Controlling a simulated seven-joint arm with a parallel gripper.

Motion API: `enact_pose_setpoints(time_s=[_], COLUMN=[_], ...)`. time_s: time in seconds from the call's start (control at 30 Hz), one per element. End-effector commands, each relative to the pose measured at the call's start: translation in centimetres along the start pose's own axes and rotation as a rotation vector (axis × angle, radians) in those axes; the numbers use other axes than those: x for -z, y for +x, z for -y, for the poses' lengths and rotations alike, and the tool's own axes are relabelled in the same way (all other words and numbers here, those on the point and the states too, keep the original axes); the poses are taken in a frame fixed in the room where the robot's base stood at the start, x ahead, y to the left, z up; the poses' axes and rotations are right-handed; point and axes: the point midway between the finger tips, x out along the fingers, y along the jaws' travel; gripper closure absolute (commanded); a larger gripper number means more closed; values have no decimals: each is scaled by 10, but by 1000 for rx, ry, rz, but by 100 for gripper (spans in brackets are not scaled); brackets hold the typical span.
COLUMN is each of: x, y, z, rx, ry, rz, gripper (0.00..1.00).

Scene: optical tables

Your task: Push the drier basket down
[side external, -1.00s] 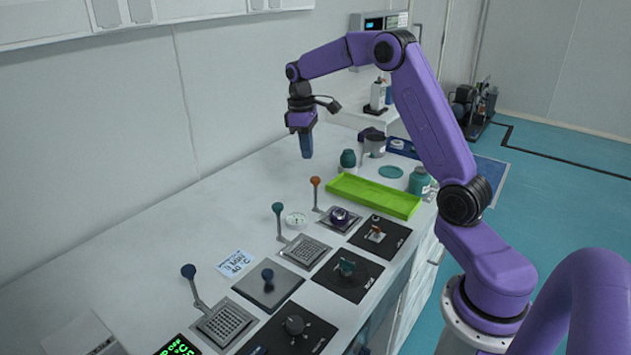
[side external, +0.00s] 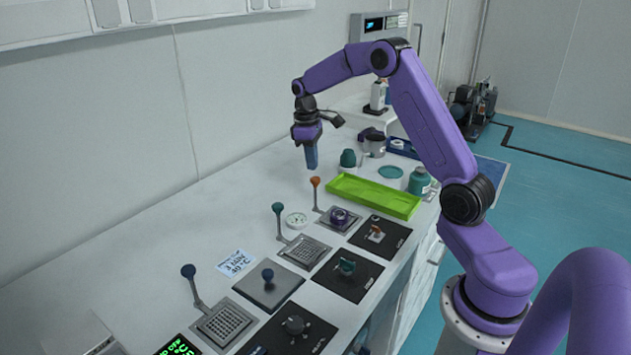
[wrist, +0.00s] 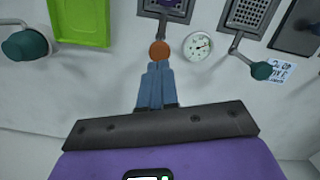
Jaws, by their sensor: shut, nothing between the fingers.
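My gripper (side external: 312,167) is shut and empty, pointing down above the back of the bench. Its blue fingers are together in the wrist view (wrist: 157,83). The lever with the orange ball (side external: 315,181) stands just below the fingertips; the ball (wrist: 160,51) shows just beyond them in the wrist view. I cannot tell whether they touch. A small metal plate (side external: 325,221) with a purple-and-dark round part (side external: 339,215) sits in front of that lever. No part is clearly marked as the drier basket.
A teal-ball lever (side external: 278,208) stands by a perforated plate (side external: 305,251), and a blue-ball lever (side external: 188,271) by another (side external: 223,326). A round dial (side external: 296,220) lies between the levers. A green tray (side external: 373,196), bottles and black knob panels (side external: 348,276) are nearby.

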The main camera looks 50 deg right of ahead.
Motion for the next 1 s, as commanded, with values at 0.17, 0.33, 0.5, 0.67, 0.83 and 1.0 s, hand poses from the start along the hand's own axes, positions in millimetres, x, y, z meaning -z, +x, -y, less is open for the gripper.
enact_pose_setpoints(time_s=[0.17,0.33,0.5,0.67,0.83,1.0], x=[-1,-1,0,0,0,1], y=[19,28,31,31,34,50], z=[0,0,0,0,0,1], rx=[1,0,0,0,1,2], ry=[-1,1,0,0,0,0], rz=[3,1,0,0,2,4], gripper=[100,100,100,100,100,100])
